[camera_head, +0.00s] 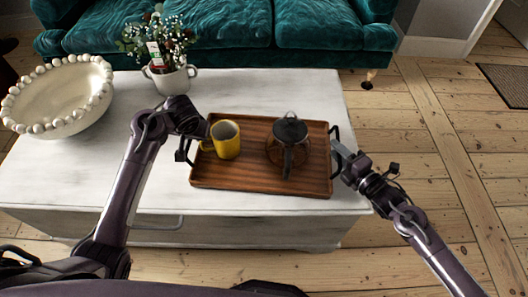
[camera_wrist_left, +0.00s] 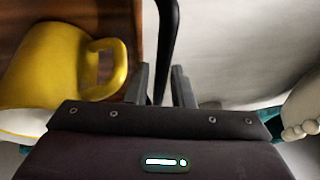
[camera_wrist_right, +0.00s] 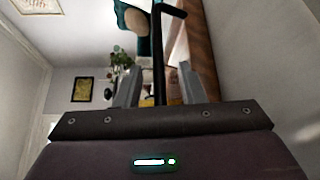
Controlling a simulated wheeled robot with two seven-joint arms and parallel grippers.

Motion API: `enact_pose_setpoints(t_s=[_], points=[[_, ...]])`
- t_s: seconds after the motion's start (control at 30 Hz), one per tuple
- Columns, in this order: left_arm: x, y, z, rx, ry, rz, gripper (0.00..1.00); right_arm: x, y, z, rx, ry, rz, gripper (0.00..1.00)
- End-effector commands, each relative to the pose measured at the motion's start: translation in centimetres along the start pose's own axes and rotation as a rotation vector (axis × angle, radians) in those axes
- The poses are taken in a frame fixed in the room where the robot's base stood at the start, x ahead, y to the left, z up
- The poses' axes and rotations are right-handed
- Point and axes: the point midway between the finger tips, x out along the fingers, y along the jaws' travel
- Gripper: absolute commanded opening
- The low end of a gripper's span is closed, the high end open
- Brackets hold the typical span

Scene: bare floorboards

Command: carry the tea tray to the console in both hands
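The wooden tea tray (camera_head: 238,181) lies on the white table, with a dark handle at each end. It carries a yellow mug (camera_head: 226,140) at its left and a dark-lidded glass teapot (camera_head: 289,143) at its right. My left gripper (camera_head: 196,132) is at the left handle (camera_wrist_left: 167,40); the handle passes between its closely spaced fingers, but whether they press on it is unclear. My right gripper (camera_head: 340,157) is at the right handle (camera_wrist_right: 158,45); its fingers stand apart on both sides of the bar. The mug also shows in the left wrist view (camera_wrist_left: 55,80).
The white table (camera_head: 255,207) has a beaded bowl (camera_head: 62,97) at the left and a potted plant (camera_head: 172,80) behind the tray. A teal sofa (camera_head: 235,28) stands behind the table. Bare floorboards (camera_head: 440,130) lie open to the right.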

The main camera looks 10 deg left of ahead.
Motion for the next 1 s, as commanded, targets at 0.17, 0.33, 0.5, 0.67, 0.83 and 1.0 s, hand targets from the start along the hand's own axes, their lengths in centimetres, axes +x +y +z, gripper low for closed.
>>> enact_pose_setpoints(t_s=[0.17,0.33,0.5,0.67,0.83,1.0], points=[[0.0,0.0,0.0,0.000,0.000,0.000,0.00,0.0,0.0,0.0,0.000,0.000,0.000,0.15],[0.0,0.0,0.0,0.000,0.000,0.000,0.00,0.0,0.0,0.0,0.000,0.000,0.000,0.00],[0.0,0.0,0.0,0.000,0.000,0.000,0.00,-0.1,0.0,0.0,0.000,0.000,0.000,0.00],[0.0,0.0,0.0,0.000,0.000,0.000,0.00,-0.1,0.0,0.0,0.000,0.000,0.000,0.00],[-0.3,-0.1,-0.2,-0.001,0.004,0.000,0.00,0.0,0.4,0.2,-0.002,-0.002,0.007,0.00],[-1.0,-0.2,-0.5,-0.001,0.004,-0.001,0.00,-0.1,1.1,0.3,-0.002,-0.002,0.007,0.00]])
